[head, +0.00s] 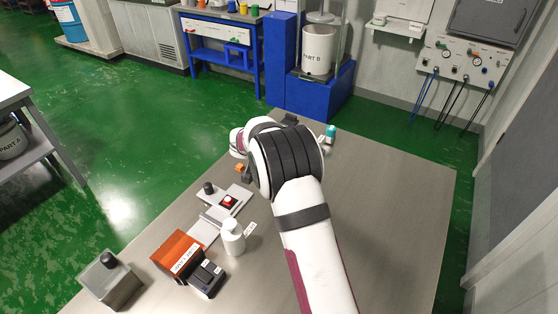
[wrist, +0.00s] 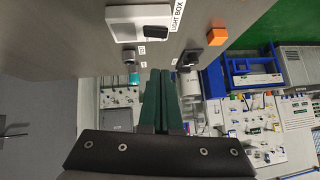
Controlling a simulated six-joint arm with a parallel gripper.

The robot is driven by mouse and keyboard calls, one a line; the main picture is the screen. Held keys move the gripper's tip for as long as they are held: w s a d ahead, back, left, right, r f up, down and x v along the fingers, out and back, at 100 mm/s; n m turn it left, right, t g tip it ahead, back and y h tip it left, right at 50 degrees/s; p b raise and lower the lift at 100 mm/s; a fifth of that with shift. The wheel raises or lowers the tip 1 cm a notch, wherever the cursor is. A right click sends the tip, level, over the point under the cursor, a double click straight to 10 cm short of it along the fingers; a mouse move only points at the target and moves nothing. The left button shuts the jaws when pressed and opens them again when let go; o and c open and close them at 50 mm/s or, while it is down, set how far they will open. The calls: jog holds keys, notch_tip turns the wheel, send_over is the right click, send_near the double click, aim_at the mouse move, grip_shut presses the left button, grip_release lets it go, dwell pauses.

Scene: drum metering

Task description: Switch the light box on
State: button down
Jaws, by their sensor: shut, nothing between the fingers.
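In the head view I cannot make out the light box; my arm covers much of that part of the table. My gripper (wrist: 160,75) has its two green fingers together and empty. In the wrist picture the fingertips lie below the switch and apart from it. Whether the switch is on or off is too small to tell.
Closer on the table (head: 390,200) are a red-button device (head: 228,202), a white bottle (head: 233,238) and an orange-brown box (head: 177,250). The table's right side is clear.

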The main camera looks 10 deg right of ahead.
jog(key=x, duration=0.6)
jog(key=shift+s, duration=0.1)
jog(key=f, duration=0.2)
jog(key=shift+a+f, duration=0.2)
jog(key=shift+f, duration=0.05)
jog(key=shift+w+a+f, duration=0.1)
jog(key=shift+w+f, duration=0.1)
jog(key=shift+f, duration=0.4)
jog(key=shift+w+a+f, duration=0.1)
jog(key=shift+f, duration=0.2)
jog(key=shift+s+d+r, duration=0.1)
jog(key=shift+s+d, duration=0.5)
jog(key=shift+d, duration=0.05)
